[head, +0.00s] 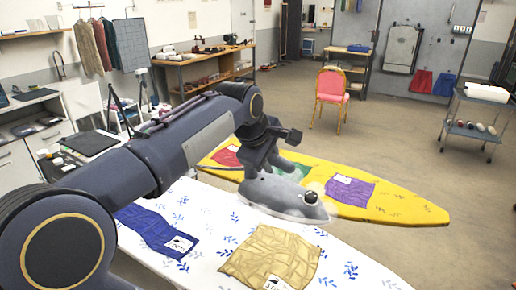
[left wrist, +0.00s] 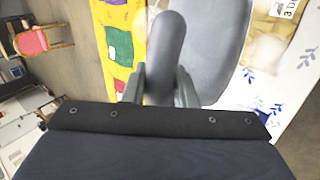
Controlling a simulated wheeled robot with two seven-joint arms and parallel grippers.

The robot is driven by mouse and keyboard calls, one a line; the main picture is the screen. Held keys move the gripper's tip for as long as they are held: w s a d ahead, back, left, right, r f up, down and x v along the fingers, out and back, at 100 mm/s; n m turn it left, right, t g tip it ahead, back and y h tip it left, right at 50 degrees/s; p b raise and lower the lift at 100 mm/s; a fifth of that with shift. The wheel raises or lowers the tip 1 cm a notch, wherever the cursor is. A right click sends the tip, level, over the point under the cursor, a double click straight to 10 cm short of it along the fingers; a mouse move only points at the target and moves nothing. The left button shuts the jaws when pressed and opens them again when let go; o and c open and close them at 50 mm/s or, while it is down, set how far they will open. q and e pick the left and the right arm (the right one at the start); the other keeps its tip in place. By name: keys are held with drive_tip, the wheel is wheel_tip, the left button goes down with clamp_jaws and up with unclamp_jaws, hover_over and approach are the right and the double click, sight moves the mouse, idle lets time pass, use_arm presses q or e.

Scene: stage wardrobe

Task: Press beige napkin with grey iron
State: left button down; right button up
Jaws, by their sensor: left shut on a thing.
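The grey iron (head: 275,199) is held by my left gripper (head: 268,160), which is shut on its handle. In the left wrist view the dark handle (left wrist: 166,50) sits between the two fingers (left wrist: 160,88), with the iron's rounded body (left wrist: 217,45) beside it. The beige napkin (head: 272,255) lies creased on the white leaf-patterned board, with a white label at its near edge. In the head view the iron is beyond the napkin, apart from it in the picture; its height above the boards is hard to tell. The napkin also shows partly behind the iron in the left wrist view (left wrist: 272,48). My right gripper is not in view.
A blue cloth (head: 150,228) lies left of the napkin on the white board (head: 212,222). Behind is a yellow board (head: 410,210) with red, green and purple (head: 348,190) cloths. A pink chair (head: 331,92) and a trolley (head: 472,132) stand farther back on open floor.

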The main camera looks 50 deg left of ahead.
sight(269, 176)
use_arm(q)
drive_tip(key=shift+n+y, duration=0.3)
drive_tip(key=shift+n, duration=0.2)
drive_tip(key=w+a+f, duration=0.1)
drive_tip(key=f, duration=0.1)
drive_tip(key=w+a+f, duration=0.1)
drive_tip(key=f, duration=0.2)
drive_tip(key=w+a+f, duration=0.1)
drive_tip(key=f, duration=0.2)
drive_tip(key=shift+w+a, duration=0.4)
drive_tip(key=shift+a+f+b, duration=0.1)
drive_tip(key=shift+f+b, duration=2.7)
drive_tip(key=shift+f, duration=0.5)
